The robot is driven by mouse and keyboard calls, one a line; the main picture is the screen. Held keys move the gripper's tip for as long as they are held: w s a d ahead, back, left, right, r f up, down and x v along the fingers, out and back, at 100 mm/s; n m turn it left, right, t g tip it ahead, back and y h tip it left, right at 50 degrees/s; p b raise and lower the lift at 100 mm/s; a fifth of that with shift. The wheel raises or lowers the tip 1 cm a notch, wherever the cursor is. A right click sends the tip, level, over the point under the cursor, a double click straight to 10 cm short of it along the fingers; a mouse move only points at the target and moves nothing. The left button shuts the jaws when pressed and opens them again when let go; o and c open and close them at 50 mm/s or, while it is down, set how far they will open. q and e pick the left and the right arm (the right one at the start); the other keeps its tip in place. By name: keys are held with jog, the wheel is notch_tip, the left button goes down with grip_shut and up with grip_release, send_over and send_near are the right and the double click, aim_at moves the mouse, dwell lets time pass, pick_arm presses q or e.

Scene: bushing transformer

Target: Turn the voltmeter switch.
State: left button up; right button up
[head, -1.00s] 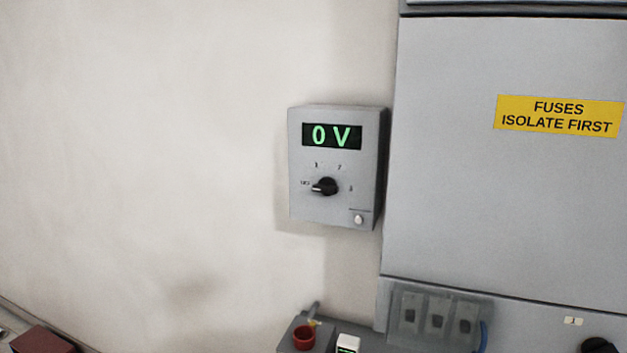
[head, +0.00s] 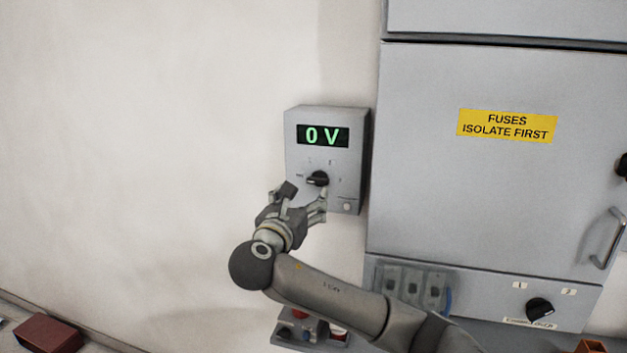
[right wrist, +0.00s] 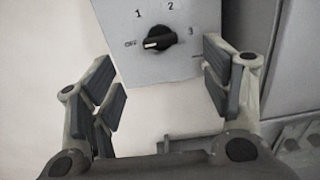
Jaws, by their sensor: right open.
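The voltmeter (head: 352,150) is a grey wall box with a green display reading 0 V. Its black rotary switch (head: 318,178) sits below the display and also shows in the right wrist view (right wrist: 160,38). There the dial is marked OFF, 1, 2 and 3, and the white pointer line faces OFF. My right gripper (head: 306,194) is in front of the box's lower part, just below the switch. In the right wrist view its fingers (right wrist: 165,85) are spread wide and empty, with the switch beyond them, between their directions. My left gripper is not in view.
A grey cabinet (head: 420,150) with a yellow fuses label stands close to the right of the voltmeter. Below are switch blocks (head: 412,287) and a black knob (head: 539,309). A dark red box (head: 48,333) lies at lower left. The wall left of the voltmeter is bare.

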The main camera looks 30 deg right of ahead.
aim_at(317, 180)
jog(key=p+x, duration=0.3)
jog(key=x, duration=0.7)
jog(key=shift+w+p, duration=0.1)
jog(key=shift+p, duration=0.25)
jog(key=shift+w+d+f, duration=0.2)
jog(key=shift+w+d, duration=0.15)
jog(key=shift+w, duration=0.1)
jog(key=shift+s, duration=0.1)
jog(key=c, duration=1)
